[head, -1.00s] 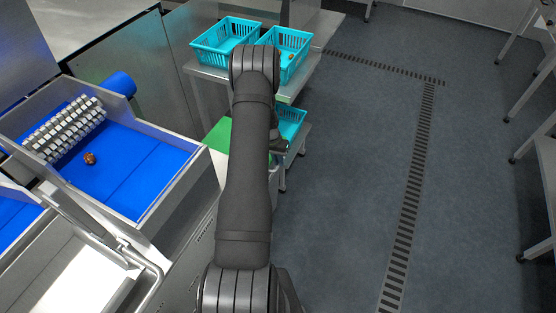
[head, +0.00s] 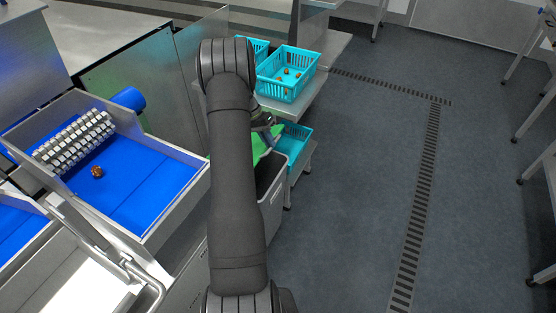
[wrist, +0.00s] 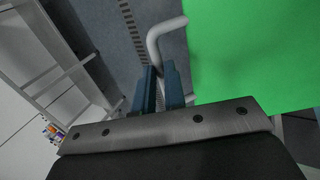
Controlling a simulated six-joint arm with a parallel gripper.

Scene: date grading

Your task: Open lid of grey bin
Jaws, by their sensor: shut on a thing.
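The grey bin (head: 274,200) stands just right of my arm in the head view, largely hidden behind it. Its green lid (head: 262,146) is tilted up, and the dark inside of the bin shows below it. In the wrist view the lid (wrist: 255,50) fills the upper right. A bent pale grey handle (wrist: 158,38) runs beside the lid and down between my fingers. My gripper (wrist: 160,88) is shut on this handle. In the head view my gripper (head: 268,122) is partly hidden behind my arm at the raised lid.
Teal baskets, one holding several dates (head: 288,75), stand on a shelf behind the bin. Another teal basket (head: 296,143) sits lower, close to the bin's right. The blue sorting tray (head: 150,185) with one date (head: 97,172) is at left. The floor at right is clear.

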